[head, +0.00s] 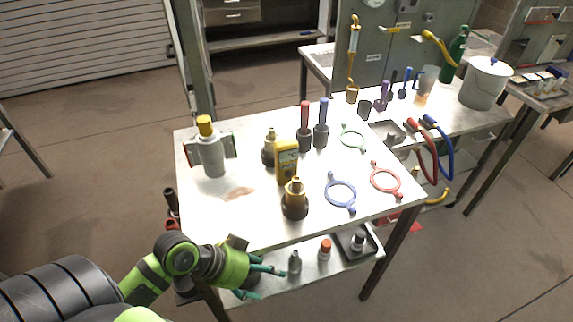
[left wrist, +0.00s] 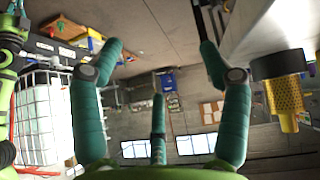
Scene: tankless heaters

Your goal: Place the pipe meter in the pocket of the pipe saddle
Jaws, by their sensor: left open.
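My left gripper (head: 264,281) is open and empty, low beside the near edge of the white table. Its teal fingers are spread in the left wrist view (left wrist: 160,60), with nothing between them. A brass fitting with a dark round base (head: 295,200) stands upright on the table; it seems to be the knurled brass piece (left wrist: 285,95) right of the fingers in the left wrist view. A similar brass fitting (head: 270,150) stands behind it. A grey cylinder with a yellow cap (head: 210,152) stands on the left. I cannot tell which is the pipe meter or the pipe saddle.
A yellow bottle (head: 287,162), red and blue handled tools and ring-shaped tools, including a blue one (head: 341,194), crowd the table's middle and right. The lower shelf (head: 310,274) holds small bottles and a dark tray (head: 343,250).

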